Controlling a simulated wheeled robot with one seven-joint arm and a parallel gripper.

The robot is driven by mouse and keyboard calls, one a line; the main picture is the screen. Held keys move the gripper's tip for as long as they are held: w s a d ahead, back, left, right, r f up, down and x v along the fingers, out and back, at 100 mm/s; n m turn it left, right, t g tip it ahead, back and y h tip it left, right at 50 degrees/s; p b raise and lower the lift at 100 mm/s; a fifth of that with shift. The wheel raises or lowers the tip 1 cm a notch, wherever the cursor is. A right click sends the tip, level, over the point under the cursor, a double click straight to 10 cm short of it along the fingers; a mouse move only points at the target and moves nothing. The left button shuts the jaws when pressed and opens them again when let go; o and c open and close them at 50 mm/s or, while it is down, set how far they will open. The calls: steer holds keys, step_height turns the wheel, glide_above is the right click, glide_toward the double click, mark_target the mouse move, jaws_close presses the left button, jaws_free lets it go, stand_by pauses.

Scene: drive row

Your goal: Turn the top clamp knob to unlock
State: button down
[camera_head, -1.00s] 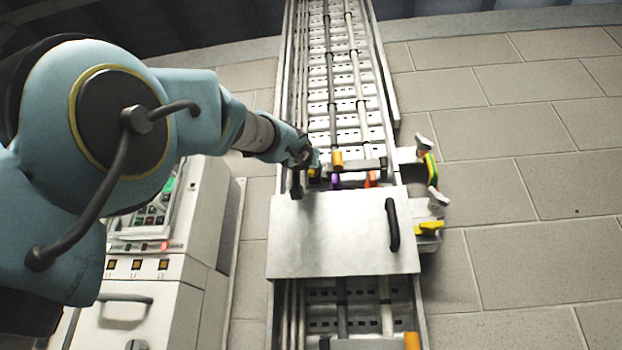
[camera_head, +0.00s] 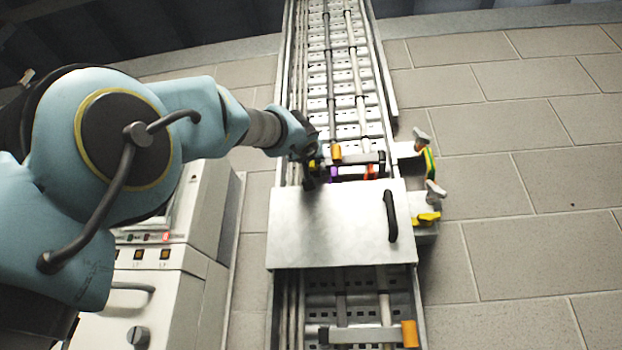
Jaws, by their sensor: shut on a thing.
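My gripper (camera_head: 311,172) has dark fingers at this left end, just above the panel's top edge. It is shut on the top clamp knob, as far as the view allows; the fingers hide most of the grip, and a small yellow patch shows beside them. The knob's turn angle cannot be read.
The grey panel (camera_head: 325,228) with a black handle (camera_head: 391,216) covers the tray's middle. A lower clamp with an orange end (camera_head: 409,333) sits below. A control cabinet (camera_head: 165,290) stands at left.

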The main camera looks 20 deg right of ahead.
steer(key=shift+w+f, duration=0.1)
steer(key=shift+f, duration=0.05)
steer(key=c, duration=0.9)
jaws_free()
steer(key=shift+o, duration=0.2)
steer(key=b+v, duration=0.6)
steer(key=v, duration=0.5)
steer(key=shift+d, duration=0.1)
